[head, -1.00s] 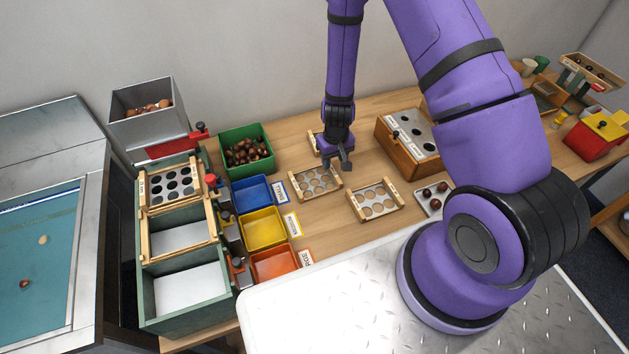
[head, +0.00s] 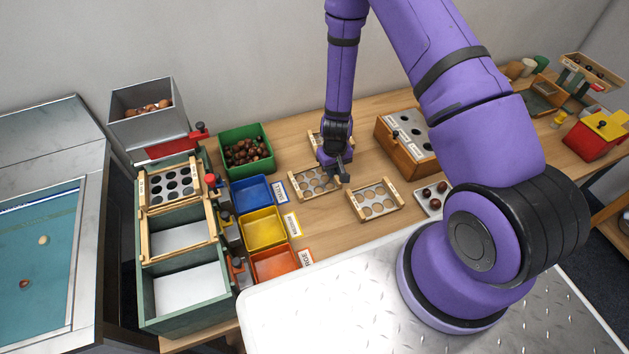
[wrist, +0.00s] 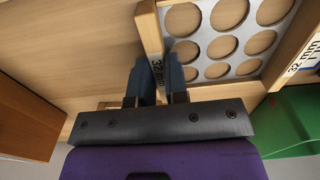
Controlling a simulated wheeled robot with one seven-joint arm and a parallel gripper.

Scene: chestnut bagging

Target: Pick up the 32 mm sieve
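The 32 mm sieve (head: 312,184) lies on the wooden table, a pale plate with several round holes between two wooden end bars. In the wrist view its plate (wrist: 215,45) shows with both bars, each labelled "32 mm". My gripper (head: 340,174) is down at the sieve's right end in the head view. In the wrist view its two dark fingers (wrist: 156,80) stand close on either side of the near labelled bar and appear shut on it. The exact contact at the fingertips is hidden.
Another sieve (head: 375,201) lies to the right, and one (head: 314,140) lies behind, partly covered by my arm. A wooden box with a holed top (head: 408,140) stands further right. Green (head: 222,168), blue (head: 237,204), yellow (head: 253,240) and orange trays (head: 266,276) stand left.

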